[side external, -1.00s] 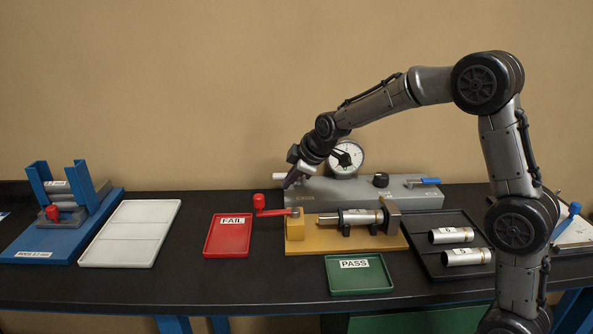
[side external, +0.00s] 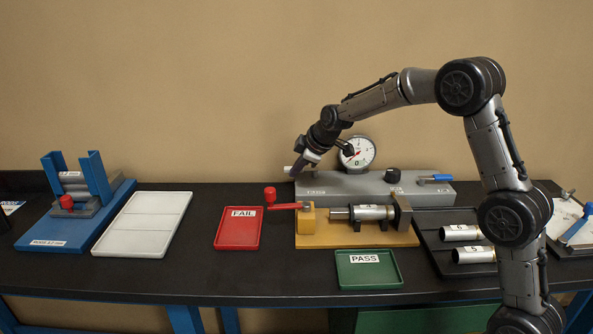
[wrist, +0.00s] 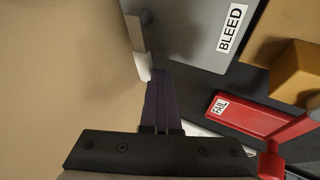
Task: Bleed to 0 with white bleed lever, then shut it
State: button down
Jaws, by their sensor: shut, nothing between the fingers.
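The white bleed lever (side external: 288,169) sticks out at the left end of the grey pump block (side external: 345,186). In the wrist view the lever (wrist: 137,38) lies beside the BLEED label, its pale end close to my fingertips. My gripper (side external: 295,173) is shut and empty, its dark purple fingers at the lever's end. In the wrist view my gripper (wrist: 160,74) seems to touch or nearly touch that end; I cannot tell which. The round gauge (side external: 361,147) stands behind the block, partly covered by my wrist; its reading is too small to tell.
In front are the yellow fixture (side external: 350,238) holding a cylinder (side external: 367,212), its red-knobbed handle (side external: 271,196), the red FAIL tray (side external: 238,236) and green PASS tray (side external: 368,280). A black tray (side external: 437,238) holds tubes at right. A blue-handled lever (side external: 435,178) is on the block's right.

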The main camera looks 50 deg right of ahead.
jog(key=shift+w+d, duration=0.25)
jog(key=shift+w, duration=0.05)
